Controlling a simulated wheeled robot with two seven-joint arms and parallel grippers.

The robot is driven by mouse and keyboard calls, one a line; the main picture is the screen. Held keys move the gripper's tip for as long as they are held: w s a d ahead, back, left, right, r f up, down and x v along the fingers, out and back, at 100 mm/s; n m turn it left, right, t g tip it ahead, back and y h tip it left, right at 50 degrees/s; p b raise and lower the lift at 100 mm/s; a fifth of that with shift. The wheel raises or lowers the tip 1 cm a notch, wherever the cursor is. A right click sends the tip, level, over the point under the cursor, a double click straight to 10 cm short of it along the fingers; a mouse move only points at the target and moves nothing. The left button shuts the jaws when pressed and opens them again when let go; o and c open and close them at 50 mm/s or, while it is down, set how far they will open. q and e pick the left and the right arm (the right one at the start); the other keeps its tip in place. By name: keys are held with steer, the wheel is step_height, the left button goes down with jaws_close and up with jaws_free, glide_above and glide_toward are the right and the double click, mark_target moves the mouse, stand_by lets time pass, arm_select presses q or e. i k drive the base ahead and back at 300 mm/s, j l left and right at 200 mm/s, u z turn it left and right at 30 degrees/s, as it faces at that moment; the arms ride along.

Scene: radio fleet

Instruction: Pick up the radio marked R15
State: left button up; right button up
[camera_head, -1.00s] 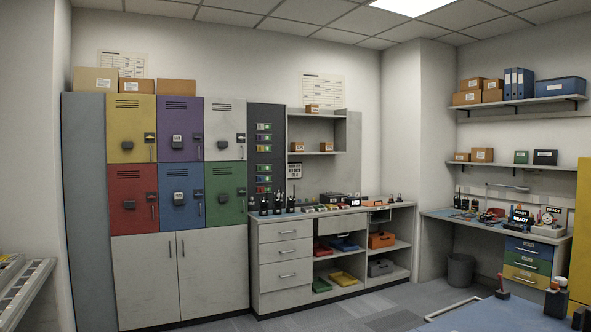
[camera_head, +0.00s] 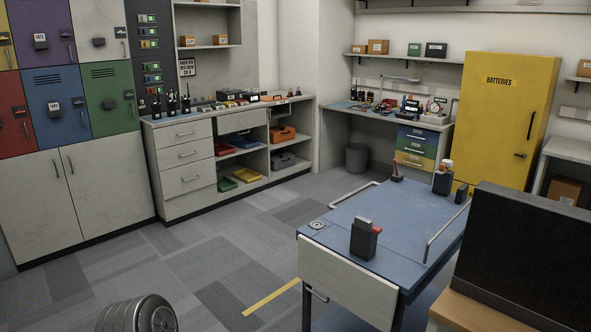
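Several dark handheld radios with antennas (camera_head: 171,104) stand upright on the left end of the grey counter. More small dark devices (camera_head: 362,95) stand on the workbench at the back; they may be radios. On the blue-topped table is a dark block-shaped device with a red part (camera_head: 364,241). Another dark device with a red and white top (camera_head: 443,179) stands near the table's far end, and a small red-topped item (camera_head: 397,172) is beside it. No R15 marking is legible on any of them. Neither of my grippers is in view.
The blue-topped table (camera_head: 345,208) has metal side rails and stands right of centre. A black monitor-like panel (camera_head: 530,245) is at the right. A yellow battery cabinet (camera_head: 500,120) stands at the back. Carpeted floor (camera_head: 225,245) is clear between counter and table.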

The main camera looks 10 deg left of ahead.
mark_target(172, 112)
steer(key=i+j+u, duration=0.6)
steer(key=i+u, duration=0.15)
steer(key=i, duration=0.15)
steer(key=i+j+u, duration=0.1)
steer(key=i+u, duration=0.3)
steer(key=i, duration=2.3)
steer(key=i+j+z, duration=0.1)
steer(key=i, duration=0.35)
steer(key=i+j+z, duration=0.1)
steer(key=i, duration=0.35)
steer(key=i+j+z, duration=0.15)
steer(key=i, duration=0.3)
